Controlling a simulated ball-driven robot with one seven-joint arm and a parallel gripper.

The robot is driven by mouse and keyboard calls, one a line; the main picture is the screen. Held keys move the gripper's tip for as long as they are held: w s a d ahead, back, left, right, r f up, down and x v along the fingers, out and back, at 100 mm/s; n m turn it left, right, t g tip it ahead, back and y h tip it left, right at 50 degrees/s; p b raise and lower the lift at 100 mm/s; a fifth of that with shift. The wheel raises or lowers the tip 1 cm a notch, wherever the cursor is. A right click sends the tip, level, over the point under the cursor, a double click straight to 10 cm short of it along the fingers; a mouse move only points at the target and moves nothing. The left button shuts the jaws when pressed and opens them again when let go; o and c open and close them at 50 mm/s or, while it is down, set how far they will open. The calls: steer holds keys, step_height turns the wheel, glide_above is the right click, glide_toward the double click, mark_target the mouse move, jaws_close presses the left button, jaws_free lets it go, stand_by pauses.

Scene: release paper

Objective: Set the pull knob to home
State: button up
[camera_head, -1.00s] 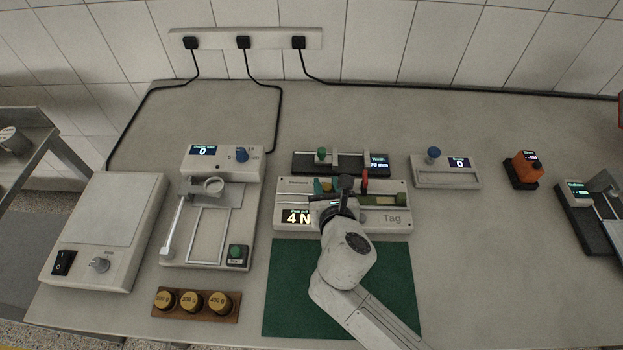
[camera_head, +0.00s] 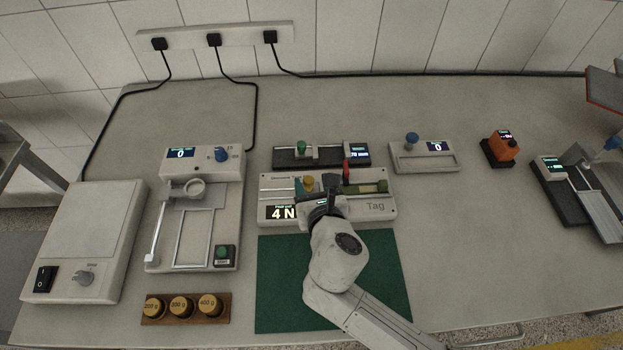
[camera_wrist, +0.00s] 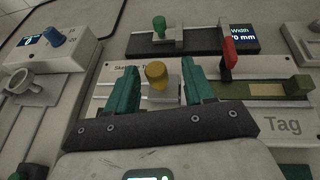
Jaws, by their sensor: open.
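The yellow knob (camera_head: 308,183), likely the pull knob, stands upright on the white device marked "Tag" (camera_head: 350,212). The device's screen reads 4 N. In the wrist view the yellow knob (camera_wrist: 157,72) sits on a light block in a slot near the device's left part. My gripper (camera_wrist: 162,76) is open, with one teal finger to the left of the knob and one to the right. Gaps show on both sides. In the head view my gripper (camera_head: 318,188) and wrist hide part of the device's middle.
A red lever (camera_wrist: 228,52) rises just right of the right finger. Behind stands a dark gauge with a green knob (camera_head: 301,147). A blue-knobbed unit (camera_head: 411,139) is at the right. A green mat (camera_head: 280,290) lies in front, and a green-buttoned fixture (camera_head: 222,252) at left.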

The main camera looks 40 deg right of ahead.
steer(key=v, duration=0.8)
steer(key=shift+s, duration=0.2)
steer(key=shift+a, duration=0.1)
